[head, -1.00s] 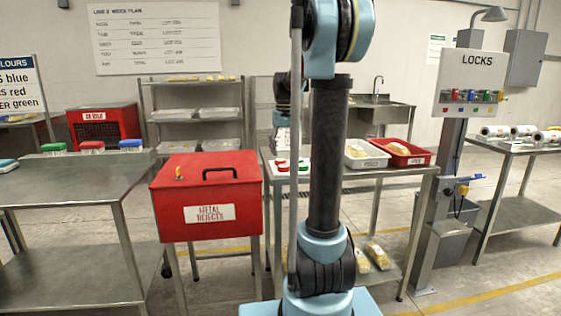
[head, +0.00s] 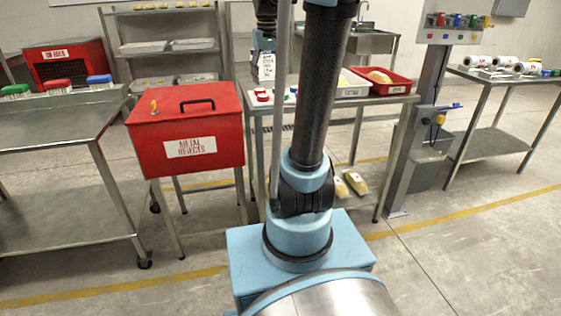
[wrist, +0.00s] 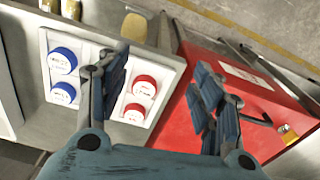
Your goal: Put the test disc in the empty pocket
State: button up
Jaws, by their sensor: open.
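A white tray (wrist: 42,45) lies on the metal table under my gripper (wrist: 160,80). In the wrist view, two blue-topped discs (wrist: 63,60) sit in its left part. Two red-topped discs (wrist: 145,87) sit in its right part. My gripper is open, with nothing between its fingers. Its left finger covers the tray's middle strip, so I cannot tell what is there or see an empty pocket. In the head view, a red-topped disc (head: 263,95) shows on the table; my arm column hides part of the tray.
A red metal rejects box (head: 222,126) stands left of the tray's table, close to my right finger in the wrist view (wrist: 245,100). A red bin (head: 385,82) sits farther right on the table. A steel table (head: 60,118) stands left. Open floor lies in front.

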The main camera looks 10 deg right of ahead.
jog(key=s+a+f+m+t, duration=0.1)
jog(key=s+f, duration=2)
jog(key=s, duration=0.4)
jog(key=shift+s+f+t, duration=0.25)
jog(key=shift+s+t, duration=0.05)
